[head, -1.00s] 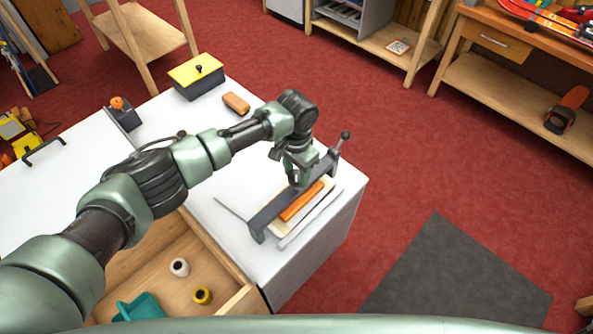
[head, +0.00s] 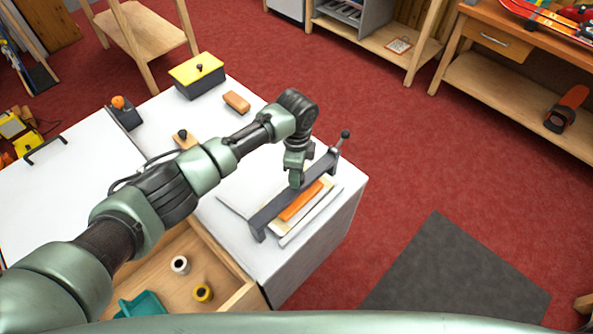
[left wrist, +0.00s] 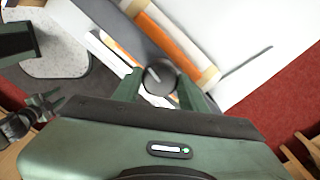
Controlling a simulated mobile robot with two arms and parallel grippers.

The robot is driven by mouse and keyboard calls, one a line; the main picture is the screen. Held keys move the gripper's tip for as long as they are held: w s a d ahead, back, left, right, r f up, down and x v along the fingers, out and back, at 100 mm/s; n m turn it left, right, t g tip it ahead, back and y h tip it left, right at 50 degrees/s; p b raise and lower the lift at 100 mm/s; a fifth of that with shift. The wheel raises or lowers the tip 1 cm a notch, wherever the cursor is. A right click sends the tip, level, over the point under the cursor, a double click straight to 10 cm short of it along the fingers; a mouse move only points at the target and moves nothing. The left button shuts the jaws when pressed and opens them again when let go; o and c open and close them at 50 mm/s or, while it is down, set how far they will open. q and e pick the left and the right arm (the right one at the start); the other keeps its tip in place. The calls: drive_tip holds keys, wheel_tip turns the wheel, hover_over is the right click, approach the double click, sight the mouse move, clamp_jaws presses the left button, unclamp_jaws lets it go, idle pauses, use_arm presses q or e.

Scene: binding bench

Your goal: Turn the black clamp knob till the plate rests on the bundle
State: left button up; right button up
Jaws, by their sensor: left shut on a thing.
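The dark grey clamp bar (head: 270,211) spans a flat bundle with an orange strip (head: 303,203) near the bench's corner. My left gripper (head: 296,183) points down at the middle of the bar. In the left wrist view the round black knob (left wrist: 160,80), with a pale mark on top, sits between its two fingers, and the gripper is shut on it. The orange strip also shows in the wrist view (left wrist: 165,42), beside the bar. The plate under the bar is hidden, so I cannot tell whether it touches the bundle.
A ball-topped lever (head: 345,135) rises at the bar's far end. A brown block (head: 236,102) and a yellow-lidded box (head: 197,75) stand farther back on the white bench.

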use_arm(q)
drive_tip(key=m, duration=0.3)
drive_tip(key=shift+w+d+r+m, duration=0.1)
drive_tip(key=shift+w+r+m, duration=0.1)
drive_tip(key=shift+r+m, duration=0.15)
drive_tip(key=m, duration=0.3)
drive_tip(key=shift+f+m+b, duration=0.1)
drive_tip(key=shift+m+b, duration=0.15)
drive_tip(key=shift+b, duration=0.05)
drive_tip(key=m, duration=0.4)
drive_tip(key=shift+m+b, duration=0.3)
drive_tip(key=shift+b, duration=0.05)
drive_tip(key=shift+m, duration=1.5)
drive_tip(key=o, duration=1.4)
drive_tip(key=shift+s, duration=0.2)
drive_tip(key=shift+b, duration=0.3)
